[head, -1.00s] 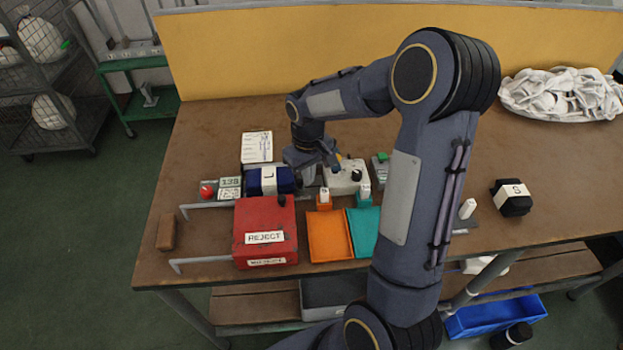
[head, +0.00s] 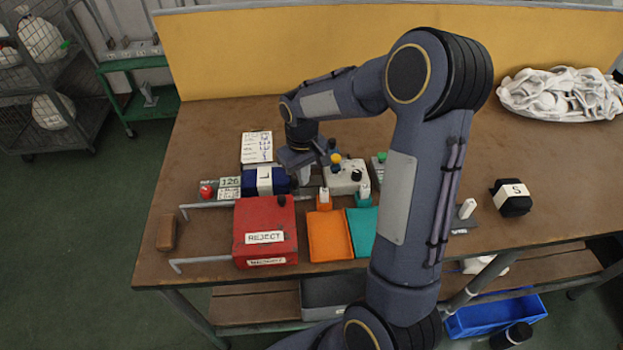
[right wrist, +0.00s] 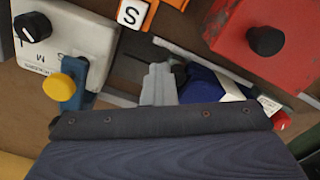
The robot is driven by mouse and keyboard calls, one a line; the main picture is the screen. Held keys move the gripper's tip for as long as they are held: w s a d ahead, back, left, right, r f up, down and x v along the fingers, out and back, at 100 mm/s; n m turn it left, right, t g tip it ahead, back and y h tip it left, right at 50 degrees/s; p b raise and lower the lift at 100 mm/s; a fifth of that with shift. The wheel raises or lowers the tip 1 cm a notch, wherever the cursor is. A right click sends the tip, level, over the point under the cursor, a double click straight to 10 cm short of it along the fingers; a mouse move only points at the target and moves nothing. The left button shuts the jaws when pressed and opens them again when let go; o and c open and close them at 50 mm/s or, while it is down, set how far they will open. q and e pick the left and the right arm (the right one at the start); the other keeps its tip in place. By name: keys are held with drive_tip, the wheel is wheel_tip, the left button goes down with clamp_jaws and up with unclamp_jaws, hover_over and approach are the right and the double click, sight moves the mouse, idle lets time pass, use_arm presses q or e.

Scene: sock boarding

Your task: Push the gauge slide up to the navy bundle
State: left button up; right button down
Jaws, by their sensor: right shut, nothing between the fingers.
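The navy bundle (head: 256,181) with a white band lies on the table behind the red REJECT box. It also shows in the right wrist view (right wrist: 200,86). My right gripper (head: 304,172) is shut and empty, low at the bundle's right end. A pale grey stepped piece (right wrist: 159,84) stands right beside the bundle in the right wrist view; it looks like the gauge slide, but I cannot clearly separate it from my fingertips. Whether it touches the bundle is unclear. My left gripper is not in view.
The red REJECT box (head: 265,225) stands in front of the bundle. Orange (head: 329,236) and teal (head: 362,232) trays are to its right. A control box (head: 345,179) with knobs stands close right of my gripper. A black bundle (head: 513,197) lies farther right.

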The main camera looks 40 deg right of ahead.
drive_tip(key=shift+w+a, duration=0.1)
drive_tip(key=shift+a, duration=0.15)
idle(0.3)
drive_tip(key=shift+s+d+r, duration=0.1)
drive_tip(key=shift+s+d, duration=0.15)
drive_tip(key=shift+d, duration=0.25)
wheel_tip(320, 180, up, 7)
drive_tip(key=p, duration=0.5)
drive_tip(key=shift+p, duration=0.3)
drive_tip(key=shift+d, duration=0.1)
drive_tip(key=s+a+r+t+y, duration=0.1)
drive_tip(key=s+a+r+t, duration=0.1)
drive_tip(key=s, duration=0.5)
drive_tip(key=s+a+r+m+t+y, duration=0.1)
drive_tip(key=s+a+r, duration=0.3)
drive_tip(key=s, duration=0.3)
drive_tip(key=s+a+r+t+y, duration=0.1)
drive_tip(key=s+a+r+t, duration=0.1)
drive_tip(key=s+a, duration=0.3)
drive_tip(key=shift+s+r+m+t+y, duration=0.3)
drive_tip(key=shift+s+r+m+y, duration=0.1)
drive_tip(key=shift+s+r, duration=0.5)
